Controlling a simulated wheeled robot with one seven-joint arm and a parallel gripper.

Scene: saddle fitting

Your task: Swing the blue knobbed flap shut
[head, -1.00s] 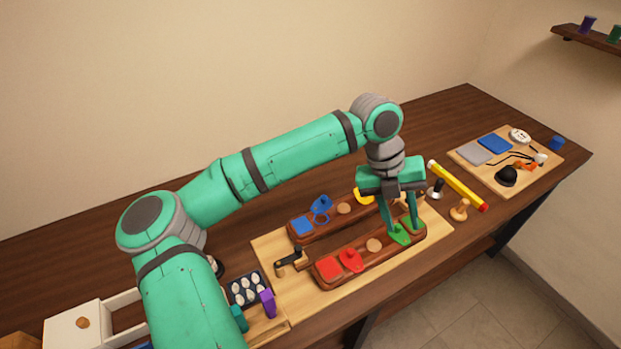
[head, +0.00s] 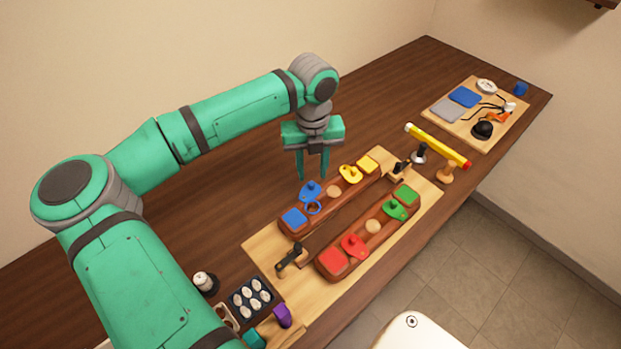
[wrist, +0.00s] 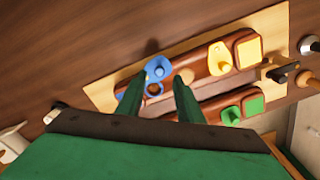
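The blue knobbed flap (head: 311,190) stands swung open at the blue end of the rear wooden block (head: 340,206). A blue ring (head: 313,207) around a hole shows just in front of it, uncovered. In the wrist view the blue flap (wrist: 158,68) lies beyond the fingers, with the ring (wrist: 153,89) nearer. My gripper (head: 313,178) is above and behind the rear block, close to the blue flap in the picture. Its fingers are apart with nothing between them. I cannot tell whether a finger touches the flap.
The yellow flap (head: 351,174) is on the same block. The front block (head: 340,262) has a red flap (head: 353,246) and a green flap (head: 396,209). Black toggle clamps (head: 291,256) stand at the board's ends. The table behind the board is clear.

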